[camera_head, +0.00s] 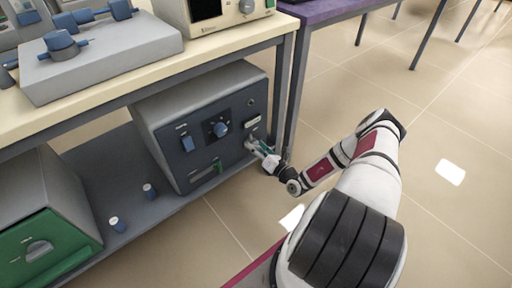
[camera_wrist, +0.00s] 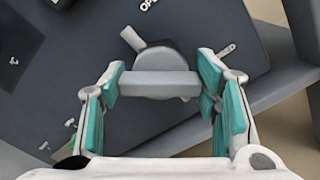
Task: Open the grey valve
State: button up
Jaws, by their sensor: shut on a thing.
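The grey valve (camera_wrist: 158,84) is on the dark front panel of a furnace (camera_head: 205,75) on the lower shelf. In the wrist view its wide grey bar handle lies crosswise between my fingers, in front of a rounded grey hub. My gripper (camera_wrist: 160,88) has teal pads and is shut on this handle, one finger at each end. In the head view my gripper (camera_head: 262,151) reaches the right side of the panel, and the valve is small and partly hidden by it.
The furnace panel also has a blue dial (camera_head: 220,129), a blue switch (camera_head: 187,143) and a green part (camera_head: 218,168). A table leg (camera_head: 298,85) stands close right of my gripper. A green-fronted furnace (camera_head: 45,250) and two small blue-and-white items are at left. The floor at right is open.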

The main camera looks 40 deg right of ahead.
jog(key=m, duration=0.5)
jog(key=shift+f+m, duration=0.1)
jog(key=shift+m, duration=2.4)
jog(key=o, duration=1.2)
jog(key=shift+c, duration=0.2)
jog(key=shift+s, duration=0.1)
jog(key=s, duration=1.1)
jog(key=shift+s+d, duration=0.2)
jog(key=shift+s, duration=0.2)
